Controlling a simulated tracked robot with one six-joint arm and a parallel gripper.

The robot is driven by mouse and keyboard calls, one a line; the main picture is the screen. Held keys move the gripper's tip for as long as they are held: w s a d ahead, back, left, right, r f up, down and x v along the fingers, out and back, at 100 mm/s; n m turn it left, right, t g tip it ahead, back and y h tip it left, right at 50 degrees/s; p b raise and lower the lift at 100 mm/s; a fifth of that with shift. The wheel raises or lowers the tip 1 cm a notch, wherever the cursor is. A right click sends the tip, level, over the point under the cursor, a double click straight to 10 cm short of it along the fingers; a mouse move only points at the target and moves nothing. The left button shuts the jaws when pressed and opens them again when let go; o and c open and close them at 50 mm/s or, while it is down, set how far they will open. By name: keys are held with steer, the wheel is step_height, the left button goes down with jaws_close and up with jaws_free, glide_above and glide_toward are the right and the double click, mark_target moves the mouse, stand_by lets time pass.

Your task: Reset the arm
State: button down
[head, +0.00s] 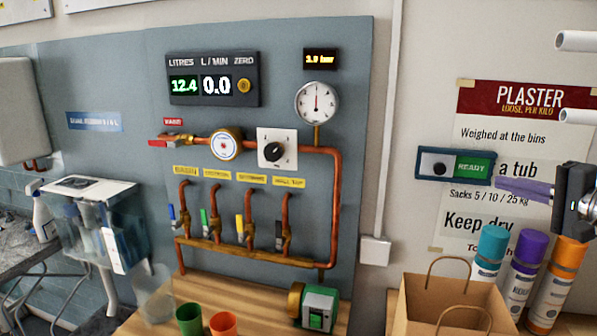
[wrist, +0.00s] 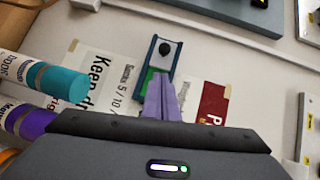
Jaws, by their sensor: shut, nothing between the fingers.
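My gripper (head: 500,184) reaches in from the right edge in the head view, with its purple fingers pointing left. In the wrist view my gripper (wrist: 160,82) shows its two purple fingers pressed together, with nothing between them. The fingertips appear just in front of or below a small blue-framed box (head: 427,165) with a black knob and a green READY panel. The same box (wrist: 152,50) lies straight beyond the fingertips in the wrist view. I cannot tell whether the fingers touch it.
Teal (head: 490,250), purple (head: 524,265) and orange (head: 558,280) tubes stand below my gripper, beside a paper bag (head: 450,305). A plaster poster (head: 520,135) hangs behind. A pipe panel (head: 360,60) with gauges and valves is left. Green (head: 190,318) and orange cups (head: 223,323) stand on the bench.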

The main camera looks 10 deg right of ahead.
steer(key=s+a+f+n+g, duration=0.15)
steer(key=a+f, duration=0.25)
steer(key=a, duration=0.5)
steer(key=s+a+f+n+g+y, duration=0.1)
steer(key=a+f+n+g, duration=0.2)
steer(key=a, duration=0.6)
steer(key=s+a+f+n+g, duration=0.1)
steer(key=s+a+f+g, duration=0.2)
steer(key=a, duration=0.6)
steer(key=s+a+f+n+g+h, duration=0.1)
steer(key=s+a+f+n+h, duration=0.1)
steer(key=s+a+f+n, duration=0.2)
steer(key=s+a+f+n+g+h, duration=0.1)
steer(key=s+a+f+n+h, duration=0.2)
steer(key=s+f, duration=0.6)
steer(key=shift+s+a+f+n+g, duration=0.2)
steer(key=shift+s+a+n+g, duration=0.15)
steer(key=shift+s+a+n, duration=0.5)
steer(key=shift+s+a, duration=0.15)
steer(key=shift+s, duration=0.15)
